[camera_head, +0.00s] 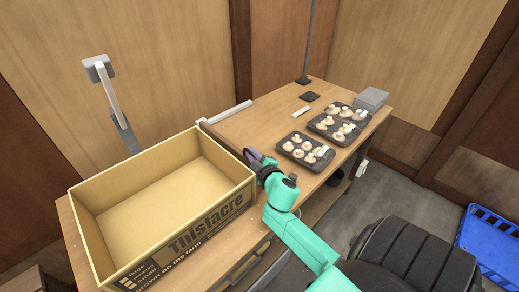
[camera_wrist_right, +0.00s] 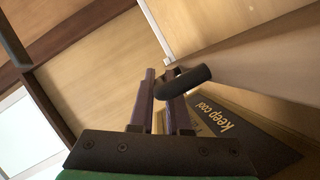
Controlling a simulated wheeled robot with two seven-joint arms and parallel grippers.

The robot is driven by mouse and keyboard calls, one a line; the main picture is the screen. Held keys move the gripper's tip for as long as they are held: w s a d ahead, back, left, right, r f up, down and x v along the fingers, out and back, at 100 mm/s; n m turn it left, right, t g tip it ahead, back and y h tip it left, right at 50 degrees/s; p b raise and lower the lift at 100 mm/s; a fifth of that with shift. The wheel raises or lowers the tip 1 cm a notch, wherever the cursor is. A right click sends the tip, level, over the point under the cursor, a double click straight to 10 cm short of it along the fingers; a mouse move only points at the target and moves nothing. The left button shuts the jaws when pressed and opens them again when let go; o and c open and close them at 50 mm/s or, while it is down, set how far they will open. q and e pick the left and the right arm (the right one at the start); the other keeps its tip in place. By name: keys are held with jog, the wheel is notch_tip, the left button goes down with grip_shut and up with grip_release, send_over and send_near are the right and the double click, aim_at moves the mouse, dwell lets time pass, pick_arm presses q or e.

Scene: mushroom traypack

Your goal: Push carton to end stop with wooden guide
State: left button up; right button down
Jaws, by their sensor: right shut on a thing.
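The open, empty tan carton (camera_head: 200,225) stands on the left of the wooden table (camera_head: 235,127). Its dark printed side faces the front right, and a "keep cool" print on the carton (camera_wrist_right: 224,118) shows in the right wrist view. A pale rail (camera_head: 228,112) lies along the table's back edge, close to the carton's far corner. My right gripper (camera_head: 257,160) is beside the carton's right end, shut on a dark rounded bar (camera_wrist_right: 186,81). The bar crosses the purple fingers (camera_wrist_right: 160,100). I cannot tell a wooden guide apart here. My left gripper is out of view.
Two black trays of mushrooms (camera_head: 305,150) (camera_head: 340,123) sit on the table's right part, with a grey stack (camera_head: 371,98) behind. A grey stand (camera_head: 112,105) rises behind the carton. The table's middle is clear. A blue crate (camera_head: 490,240) is on the floor.

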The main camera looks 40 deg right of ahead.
jog(key=shift+f, duration=0.1)
jog(key=c, duration=1.2)
grip_release()
jog(key=shift+d, duration=0.1)
jog(key=shift+o, duration=0.2)
